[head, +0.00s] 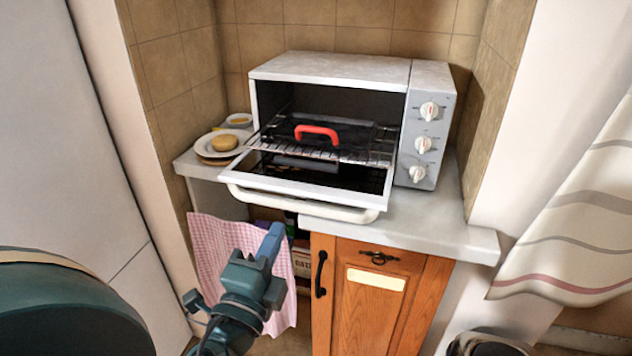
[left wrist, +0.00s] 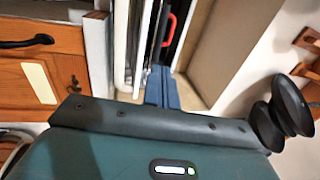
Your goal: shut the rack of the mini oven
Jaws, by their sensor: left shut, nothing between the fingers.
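The mini oven (head: 330,68) stands on the counter with its door (head: 300,182) folded down at the front. Its wire rack (head: 330,152) is pulled partly out over the lowered door. A dark tray with a red handle (head: 316,131) sits on the rack; the red handle also shows in the left wrist view (left wrist: 168,30). My left gripper (head: 272,240) is shut and empty, below and in front of the oven door, pointing up toward the counter. In the left wrist view its blue fingers (left wrist: 160,85) are together. My right gripper is not in view.
A plate with a round bun (head: 224,142) and a small bowl (head: 239,120) stand left of the oven. A pink checked cloth (head: 215,245) hangs below the counter. A wooden cabinet (head: 375,290) is below the oven. A curtain (head: 575,220) hangs at the right.

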